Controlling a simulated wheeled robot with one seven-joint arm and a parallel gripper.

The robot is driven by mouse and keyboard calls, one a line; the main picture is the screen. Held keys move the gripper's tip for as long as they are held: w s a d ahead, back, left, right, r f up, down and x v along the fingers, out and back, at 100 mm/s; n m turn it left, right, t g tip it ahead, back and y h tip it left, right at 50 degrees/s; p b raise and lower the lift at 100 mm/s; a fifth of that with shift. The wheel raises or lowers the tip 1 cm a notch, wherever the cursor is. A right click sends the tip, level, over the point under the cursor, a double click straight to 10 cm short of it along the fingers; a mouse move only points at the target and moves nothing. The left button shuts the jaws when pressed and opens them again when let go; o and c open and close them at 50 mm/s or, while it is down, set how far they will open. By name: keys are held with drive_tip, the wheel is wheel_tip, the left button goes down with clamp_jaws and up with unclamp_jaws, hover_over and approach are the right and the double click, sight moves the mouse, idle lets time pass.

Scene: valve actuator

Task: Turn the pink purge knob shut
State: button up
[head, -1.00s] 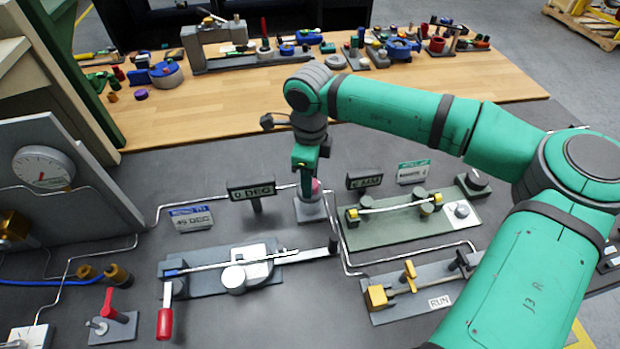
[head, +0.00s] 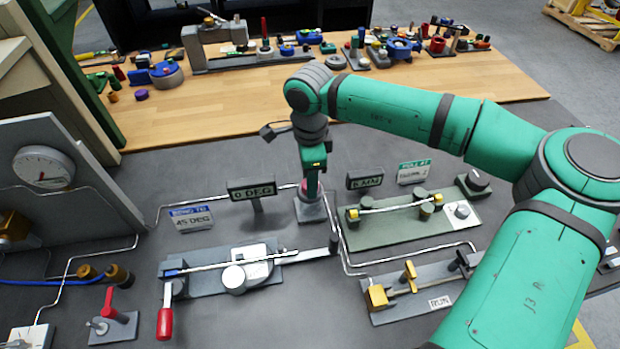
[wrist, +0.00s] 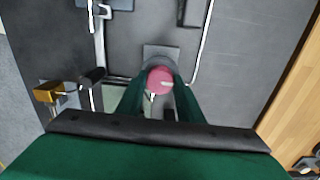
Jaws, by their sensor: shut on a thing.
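The pink knob (wrist: 159,79) sits on a small grey square base (head: 311,209), which stands on the dark bench top. In the wrist view the knob lies between my two green fingers, with a pale pointer mark on its top. My gripper (wrist: 160,88) points down and is shut on the knob. In the head view my gripper (head: 310,188) hides most of the knob, and only a little pink shows beside the fingers.
A "0 DEG" sign (head: 251,189) stands just left of my gripper. A green-grey fixture (head: 385,231) is close on the right. A bender with a red handle (head: 165,322) lies in front left. Thin metal tubes run around the knob's base.

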drive_tip(key=o, duration=1.1)
drive_tip(key=shift+c, duration=0.2)
drive_tip(key=shift+r, duration=0.1)
wheel_tip(320, 180, up, 11)
drive_tip(key=shift+f, duration=0.2)
